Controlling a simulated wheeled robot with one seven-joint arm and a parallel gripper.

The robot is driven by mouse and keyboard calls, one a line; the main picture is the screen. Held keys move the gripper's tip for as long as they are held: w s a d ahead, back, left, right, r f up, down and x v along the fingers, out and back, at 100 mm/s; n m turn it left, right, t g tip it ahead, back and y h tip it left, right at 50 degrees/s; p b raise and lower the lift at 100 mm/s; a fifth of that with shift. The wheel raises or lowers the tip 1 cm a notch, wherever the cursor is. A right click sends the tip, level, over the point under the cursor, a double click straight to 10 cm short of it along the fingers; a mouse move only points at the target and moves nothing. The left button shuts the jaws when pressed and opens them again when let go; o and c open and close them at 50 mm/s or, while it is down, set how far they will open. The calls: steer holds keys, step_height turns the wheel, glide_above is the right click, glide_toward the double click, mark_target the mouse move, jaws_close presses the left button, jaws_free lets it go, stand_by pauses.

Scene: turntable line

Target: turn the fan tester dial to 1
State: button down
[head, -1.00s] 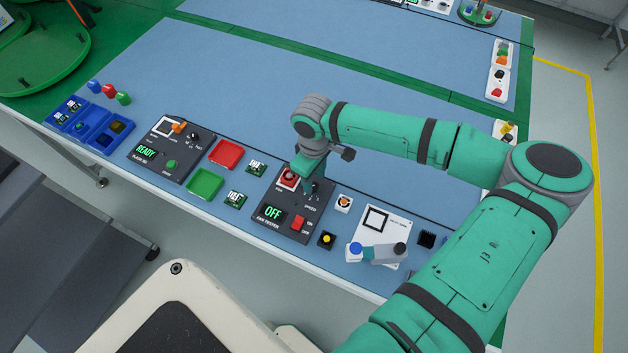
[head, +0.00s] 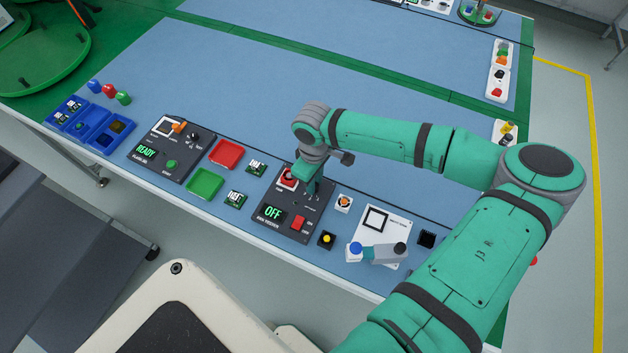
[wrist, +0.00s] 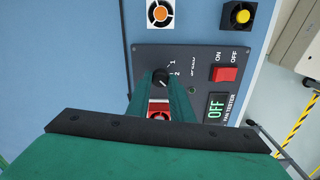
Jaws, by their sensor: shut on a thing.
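The fan tester (head: 291,226) is a dark grey panel near the table's front edge, with a green OFF display (head: 272,212) and a red ON/OFF switch (head: 299,223). In the wrist view its black dial (wrist: 160,77) sits between the tips of my gripper (wrist: 160,84), which is shut on it. The marks 1 and 2 show beside the dial; I cannot tell for sure which one the pointer faces. In the head view my gripper (head: 313,190) is down on the panel and largely hides the dial.
A white board (head: 387,222) lies farther right. Red (head: 226,153) and green (head: 206,183) trays lie left.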

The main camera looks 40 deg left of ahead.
steer(key=shift+w+n, duration=0.1)
steer(key=shift+n, duration=0.9)
steer(key=shift+a+n, duration=0.1)
steer(key=shift+n, duration=0.8)
steer(key=n, duration=0.9)
steer(key=shift+s+n, duration=0.2)
steer(key=shift+n, duration=2.2)
steer(key=c, duration=1.6)
jaws_free()
